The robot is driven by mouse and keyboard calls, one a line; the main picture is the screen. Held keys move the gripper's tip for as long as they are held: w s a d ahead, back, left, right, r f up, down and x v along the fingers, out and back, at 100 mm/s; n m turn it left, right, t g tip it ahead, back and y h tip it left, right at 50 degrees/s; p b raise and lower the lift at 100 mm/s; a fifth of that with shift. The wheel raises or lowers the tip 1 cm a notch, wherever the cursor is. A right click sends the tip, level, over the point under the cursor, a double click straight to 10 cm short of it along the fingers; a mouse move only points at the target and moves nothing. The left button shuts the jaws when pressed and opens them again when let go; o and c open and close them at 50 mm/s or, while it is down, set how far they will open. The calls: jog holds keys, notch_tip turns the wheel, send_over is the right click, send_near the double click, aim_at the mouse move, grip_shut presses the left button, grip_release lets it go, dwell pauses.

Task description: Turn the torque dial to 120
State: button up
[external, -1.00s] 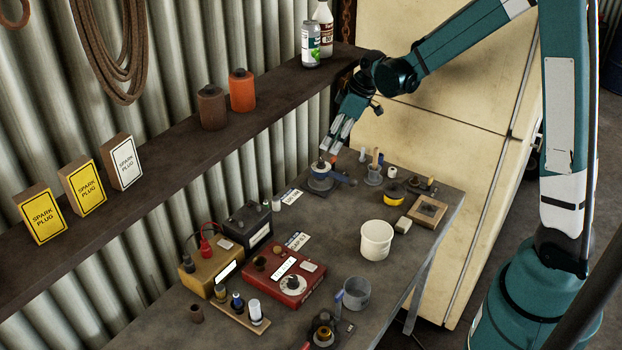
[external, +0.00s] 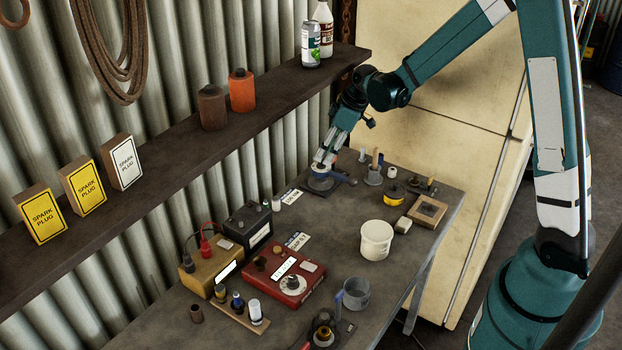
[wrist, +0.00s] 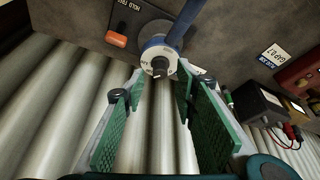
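A blue-bodied tool with a white ring dial (wrist: 158,60) stands on a dark plate at the far part of the bench; I take it for the torque dial. A dark knob sits at the dial's centre in the wrist view. In the external view the tool's grey base (external: 320,181) shows under my gripper (external: 324,163), which covers the dial's upper part. In the wrist view my gripper (wrist: 159,80) has its two green-padded fingers apart, with the dial's face at and between the tips. I cannot tell whether either finger touches it. The dial's numbers are too small to read.
A red box with a dial (external: 288,278), a black battery (external: 249,227) and a white tub (external: 377,240) stand nearer on the bench. The shelf (external: 190,143) runs along the corrugated wall.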

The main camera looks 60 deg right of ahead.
aim_at(321, 163)
jog(key=shift+x, duration=1.3)
jog(key=c, duration=0.9)
